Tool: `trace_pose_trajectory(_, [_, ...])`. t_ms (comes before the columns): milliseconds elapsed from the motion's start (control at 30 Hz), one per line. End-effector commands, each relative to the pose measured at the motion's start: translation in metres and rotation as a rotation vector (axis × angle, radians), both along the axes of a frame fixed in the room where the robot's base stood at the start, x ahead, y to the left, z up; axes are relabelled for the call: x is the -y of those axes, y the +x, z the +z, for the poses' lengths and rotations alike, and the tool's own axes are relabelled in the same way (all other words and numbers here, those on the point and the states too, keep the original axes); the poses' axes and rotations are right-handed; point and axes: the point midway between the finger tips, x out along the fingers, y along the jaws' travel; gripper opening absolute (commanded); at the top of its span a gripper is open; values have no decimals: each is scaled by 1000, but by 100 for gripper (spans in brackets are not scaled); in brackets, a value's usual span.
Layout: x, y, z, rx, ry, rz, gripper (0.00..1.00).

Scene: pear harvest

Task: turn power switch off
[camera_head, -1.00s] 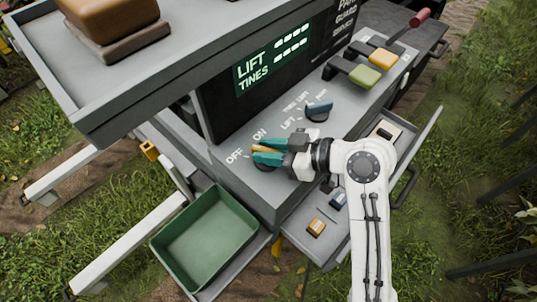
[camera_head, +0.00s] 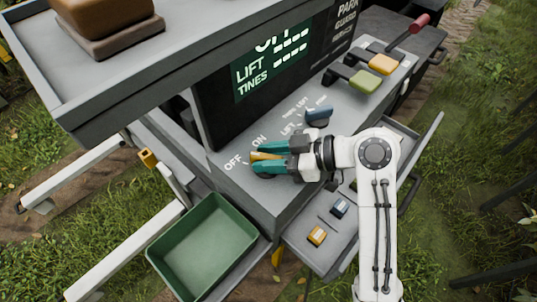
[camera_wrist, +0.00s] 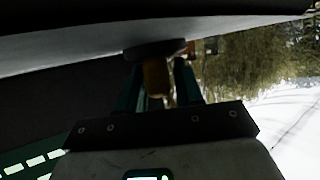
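The power switch is a yellow knob (camera_head: 262,156) on a dark round base, on the grey control panel beside the OFF and ON labels. Its yellow bar points left, towards OFF. My gripper (camera_head: 256,158) has its two teal fingers on either side of the knob. The fingers look apart from it, with a gap. In the wrist view the yellow knob (camera_wrist: 155,76) hangs between the spread fingers (camera_wrist: 157,92), with light showing on the right side. The display (camera_head: 272,70) reads LIFT and TINES; large letters above are partly cut off by the tray.
Green (camera_head: 365,80) and yellow (camera_head: 382,64) levers and a red-tipped lever (camera_head: 420,19) are beyond. A green bin (camera_head: 203,249) is below left. An open drawer (camera_head: 318,216) lies under my arm.

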Motion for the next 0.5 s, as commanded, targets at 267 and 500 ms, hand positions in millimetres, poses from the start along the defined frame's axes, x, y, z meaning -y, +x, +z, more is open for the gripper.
trace_pose_trajectory(267, [0, 0, 1, 2, 2, -1, 47])
trace_pose_trajectory(500, [12, 0, 5, 4, 3, -4, 47])
